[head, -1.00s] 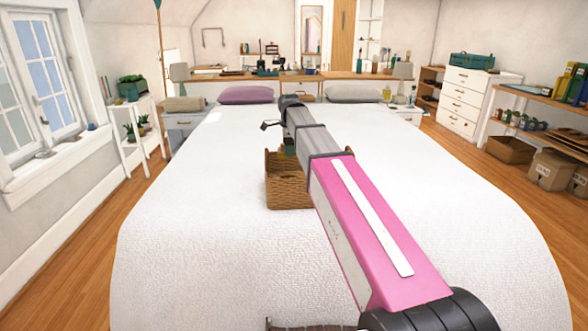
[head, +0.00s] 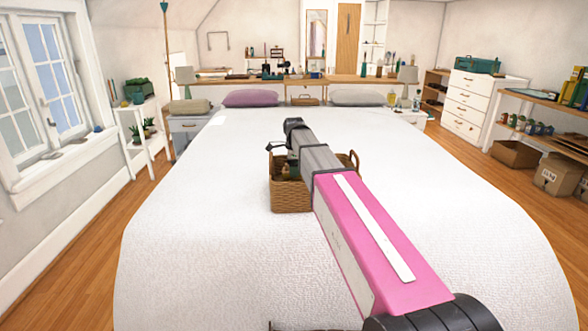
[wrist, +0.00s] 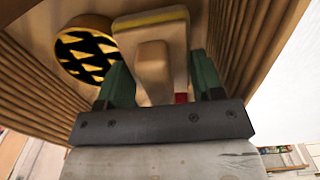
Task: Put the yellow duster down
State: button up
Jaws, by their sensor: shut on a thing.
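The duster (wrist: 152,60), a pale beige block with a yellow strip along its far edge, is between the green fingers of my gripper (wrist: 160,80) in the wrist view. My gripper is shut on it. Both are inside the wicker basket (head: 291,197), whose ribbed walls rise on both sides in the wrist view (wrist: 30,75). In the head view my arm reaches over the basket, and the duster cannot be made out there. Whether the duster touches the basket's bottom cannot be told.
A round thing with a black and yellow pattern (wrist: 87,55) lies in the basket beside the duster, close to the left finger. The basket stands on a wide white bed (head: 200,240) with much free room around it. Pillows (head: 250,98) lie at the far end.

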jog(key=shift+f, duration=0.4)
jog(key=o, duration=0.6)
jog(key=shift+o, duration=0.2)
jog(key=shift+r, duration=0.1)
notch_tip(320, 180, up, 12)
jog(key=shift+r, duration=0.5)
